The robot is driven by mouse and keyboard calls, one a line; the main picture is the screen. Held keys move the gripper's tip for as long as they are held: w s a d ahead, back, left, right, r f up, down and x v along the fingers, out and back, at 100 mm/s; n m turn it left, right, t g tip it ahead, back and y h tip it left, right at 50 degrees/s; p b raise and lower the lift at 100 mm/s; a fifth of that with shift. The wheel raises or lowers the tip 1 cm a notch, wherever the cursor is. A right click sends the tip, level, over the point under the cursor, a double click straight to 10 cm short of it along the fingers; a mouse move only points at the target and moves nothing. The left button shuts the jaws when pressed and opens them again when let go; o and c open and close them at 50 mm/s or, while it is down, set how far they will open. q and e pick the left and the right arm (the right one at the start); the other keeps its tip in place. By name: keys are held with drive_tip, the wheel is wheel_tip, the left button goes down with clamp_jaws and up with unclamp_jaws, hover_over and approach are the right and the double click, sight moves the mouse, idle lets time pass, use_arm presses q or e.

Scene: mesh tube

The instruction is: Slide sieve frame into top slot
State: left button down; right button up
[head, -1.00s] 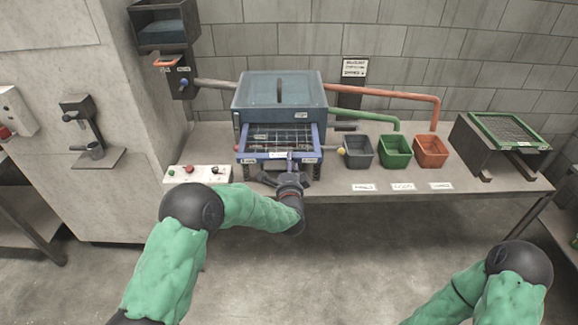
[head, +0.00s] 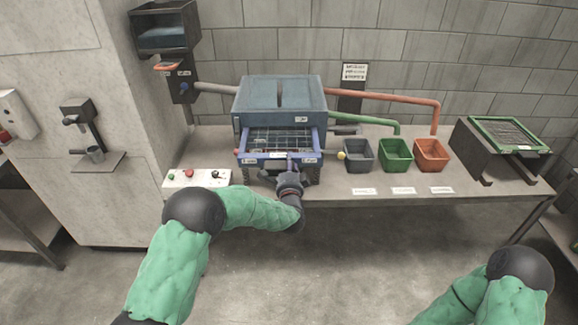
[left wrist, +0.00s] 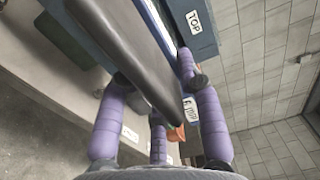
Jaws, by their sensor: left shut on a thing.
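The blue sieve frame (head: 279,141), with a mesh inside, lies level in the front of the blue-grey box-shaped machine (head: 281,95). Its front part sticks out towards me. My left gripper (head: 289,163) is at the middle of the frame's front edge. In the left wrist view the purple fingers of my left gripper (left wrist: 160,92) are shut around a dark grey bar (left wrist: 125,45) in front of the frame, which looks like its handle. A TOP label (left wrist: 194,22) shows on the machine beside it. The frame's rear end is hidden inside the machine. My right gripper is out of view.
Grey (head: 359,155), green (head: 396,153) and orange (head: 431,153) bins stand to the right of the machine. A green-rimmed mesh frame (head: 508,133) rests on a dark stand at the far right. A button panel (head: 196,177) lies at the left front.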

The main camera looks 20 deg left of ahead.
use_arm(q)
drive_tip(key=shift+w+a+r, duration=0.1)
drive_tip(key=shift+w+r, duration=0.05)
drive_tip(key=shift+w, duration=0.1)
drive_tip(key=c, duration=0.8)
unclamp_jaws()
drive_tip(key=shift+s+f, duration=0.1)
drive_tip(key=shift+f, duration=0.15)
drive_tip(key=v, duration=1.2)
drive_tip(key=shift+r, duration=0.2)
